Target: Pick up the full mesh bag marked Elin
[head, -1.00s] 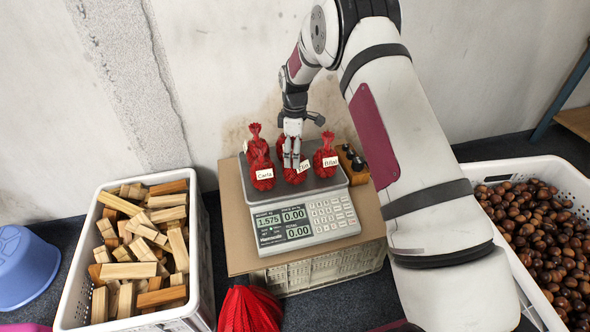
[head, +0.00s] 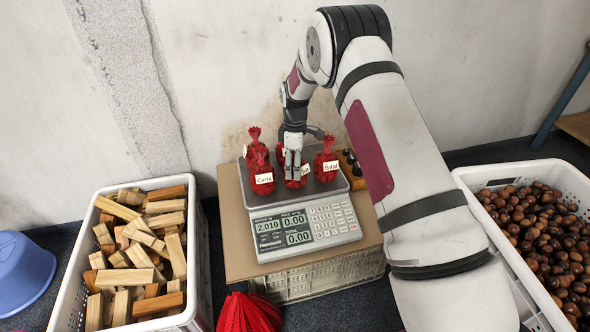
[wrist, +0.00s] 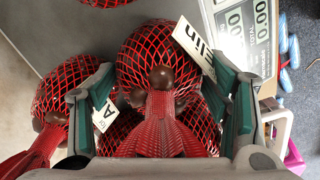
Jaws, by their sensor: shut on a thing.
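The Elin bag (head: 294,182), a full red mesh bag, sits among other bags on the scale pan. Its white tag (wrist: 196,46) shows "lin" in the wrist view; brown chestnuts show through the mesh (wrist: 155,55). My gripper (head: 292,168) points down over this bag. In the wrist view its fingers (wrist: 160,90) stand on either side of the bag and are shut on it; the exact contact is partly hidden by the gathered red top. The Carla bag (head: 262,178) is on the left and the Bilal bag (head: 326,166) on the right.
The scale (head: 305,232) reads 2.010 and stands on a board-topped crate (head: 330,276). Another red bag stands behind Carla. Small dark weights (head: 351,160) are at the right. A wood-block crate (head: 203,270) and a chestnut crate (head: 500,172) flank it.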

